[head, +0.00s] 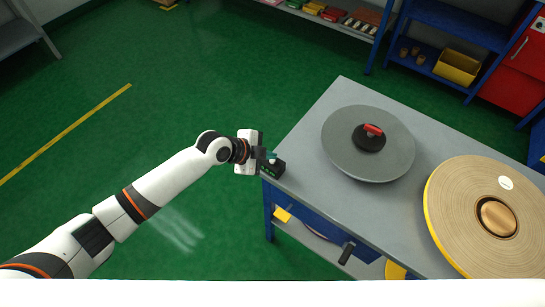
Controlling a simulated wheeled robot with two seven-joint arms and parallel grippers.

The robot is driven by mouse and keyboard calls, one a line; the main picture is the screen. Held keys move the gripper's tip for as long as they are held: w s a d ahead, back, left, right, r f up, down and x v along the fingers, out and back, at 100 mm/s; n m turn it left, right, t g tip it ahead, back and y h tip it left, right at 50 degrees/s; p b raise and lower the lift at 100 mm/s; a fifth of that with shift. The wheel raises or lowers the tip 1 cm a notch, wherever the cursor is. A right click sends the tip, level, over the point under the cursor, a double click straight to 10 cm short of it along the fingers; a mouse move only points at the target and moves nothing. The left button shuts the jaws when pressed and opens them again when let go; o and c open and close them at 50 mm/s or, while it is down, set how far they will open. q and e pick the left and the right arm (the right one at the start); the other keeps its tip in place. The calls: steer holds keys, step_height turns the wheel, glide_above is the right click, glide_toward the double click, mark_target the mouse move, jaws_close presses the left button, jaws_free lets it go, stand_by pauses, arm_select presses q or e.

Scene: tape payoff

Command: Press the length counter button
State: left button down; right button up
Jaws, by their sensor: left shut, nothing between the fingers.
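The length counter (272,170) is a small dark box with green marks at the left corner of the grey workbench. A small pale spot on its top may be the button, but it is too small to tell. My left gripper (266,155) is shut and empty. Its fingertips are right at the top of the counter and hide part of it. I cannot tell whether they touch the button. My right gripper is not in view.
On the workbench (330,110) stand a grey disc (345,150) with a red-handled hub and a large tan tape roll (465,210). Blue shelving (440,20) and a yellow bin (457,67) stand behind. Green floor is clear at left.

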arm_select(q)
steer(key=shift+r, duration=0.3)
step_height(320, 180, up, 5)
steer(key=p, duration=0.3)
steer(key=shift+p, duration=0.4)
stand_by(0.6)
